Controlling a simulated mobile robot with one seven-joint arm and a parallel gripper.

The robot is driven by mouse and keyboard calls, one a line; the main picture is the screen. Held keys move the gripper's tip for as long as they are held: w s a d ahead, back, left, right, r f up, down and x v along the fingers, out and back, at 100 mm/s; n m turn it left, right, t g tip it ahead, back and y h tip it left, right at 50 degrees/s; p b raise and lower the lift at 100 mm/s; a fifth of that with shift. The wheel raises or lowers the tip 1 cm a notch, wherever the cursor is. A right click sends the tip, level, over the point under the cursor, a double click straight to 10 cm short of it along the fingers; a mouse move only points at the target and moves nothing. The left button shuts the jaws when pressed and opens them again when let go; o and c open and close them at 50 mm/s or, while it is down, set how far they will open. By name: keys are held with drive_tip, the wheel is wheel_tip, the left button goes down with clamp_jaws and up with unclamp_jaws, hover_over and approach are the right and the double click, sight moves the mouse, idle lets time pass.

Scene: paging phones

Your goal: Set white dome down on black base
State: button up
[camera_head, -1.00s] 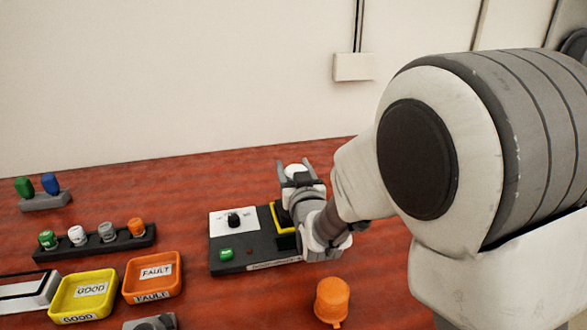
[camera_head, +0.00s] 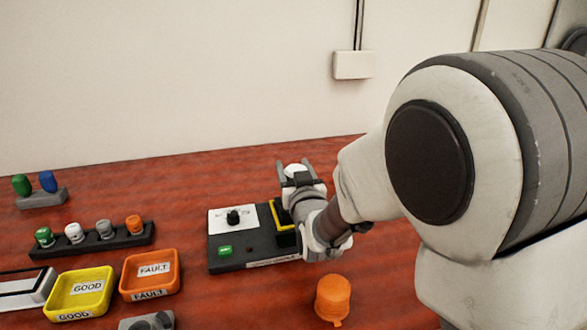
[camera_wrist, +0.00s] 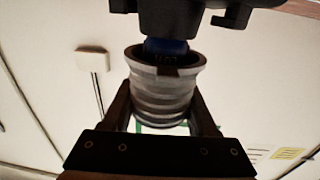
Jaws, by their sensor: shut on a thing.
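My gripper (camera_wrist: 164,108) is shut on the white dome (camera_wrist: 165,100), a ribbed grey-white cup between its fingers in the wrist view, which looks upside down. The dome's open rim faces a black base (camera_wrist: 180,18) at the top of that view. A blue bulb (camera_wrist: 165,46) shows between base and rim, its end inside the dome's mouth. Rim and base look apart. In the head view my gripper (camera_head: 295,172) is over the right part of a black unit (camera_head: 225,260), by a yellow-edged square (camera_head: 284,237). There, my gripper and arm largely hide the dome and base.
An orange dome (camera_head: 333,299) stands at the front right. To the left are a rack (camera_head: 92,245) of small coloured parts, a yellow GOOD tray (camera_head: 78,294), an orange FAULT tray (camera_head: 150,275) and a holder (camera_head: 42,199) with green and blue bulbs. Table behind the unit is clear.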

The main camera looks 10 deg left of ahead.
drive_tip(key=shift+f+b, duration=0.55)
drive_tip(key=shift+b, duration=0.05)
idle(0.3)
